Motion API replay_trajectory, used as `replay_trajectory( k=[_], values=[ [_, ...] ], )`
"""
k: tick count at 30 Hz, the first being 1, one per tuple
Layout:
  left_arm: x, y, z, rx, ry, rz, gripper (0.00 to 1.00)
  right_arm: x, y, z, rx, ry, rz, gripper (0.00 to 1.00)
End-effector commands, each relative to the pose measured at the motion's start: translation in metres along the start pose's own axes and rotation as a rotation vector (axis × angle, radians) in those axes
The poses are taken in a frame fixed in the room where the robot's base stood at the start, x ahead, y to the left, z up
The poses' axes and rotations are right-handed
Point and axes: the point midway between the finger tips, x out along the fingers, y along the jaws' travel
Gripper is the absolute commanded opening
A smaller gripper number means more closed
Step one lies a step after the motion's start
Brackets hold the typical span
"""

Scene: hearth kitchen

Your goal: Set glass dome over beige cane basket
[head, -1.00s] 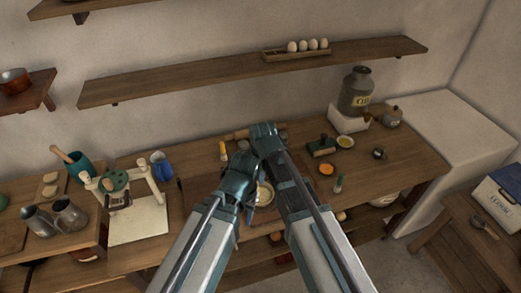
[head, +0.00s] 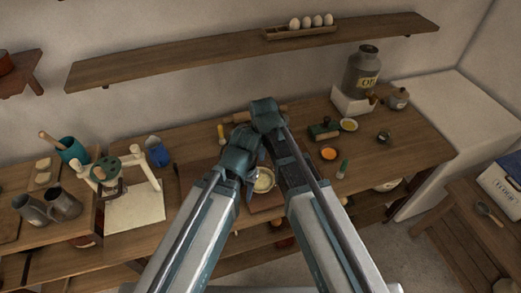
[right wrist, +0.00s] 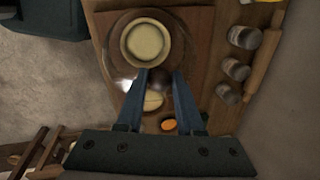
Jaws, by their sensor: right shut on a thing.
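The beige cane basket (head: 263,181) is a pale round thing on a brown board, partly hidden by my arms. In the right wrist view the basket (right wrist: 146,40) sits just beyond the fingertips. My right gripper (right wrist: 160,76) is shut on the dark knob of the glass dome (right wrist: 161,82). The dome's clear wall shows only as a faint ring around the basket; I cannot tell how high its rim is above the board. My right gripper (head: 258,163) also shows in the head view. My left gripper (head: 240,162) is close beside it, its fingers hidden.
The board (head: 268,203) lies on the wooden counter. Several jars (right wrist: 236,72) line one side in the wrist view.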

Motion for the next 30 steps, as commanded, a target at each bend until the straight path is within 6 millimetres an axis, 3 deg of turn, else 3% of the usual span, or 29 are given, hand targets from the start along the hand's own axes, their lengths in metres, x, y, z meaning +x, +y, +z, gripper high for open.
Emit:
replay_trajectory(
  k=[18, 30],
  values=[
    [0.063, 0.006, -0.004, 0.009, 0.0, -0.002, 0.5, 0.062, 0.012, 0.0, 0.0, 0.0, 0.0, 0.0],
    [0.074, 0.007, -0.004, 0.008, 0.0, -0.002, 0.5, 0.073, 0.014, 0.0, 0.0, 0.0, 0.0, 0.0]
  ],
)
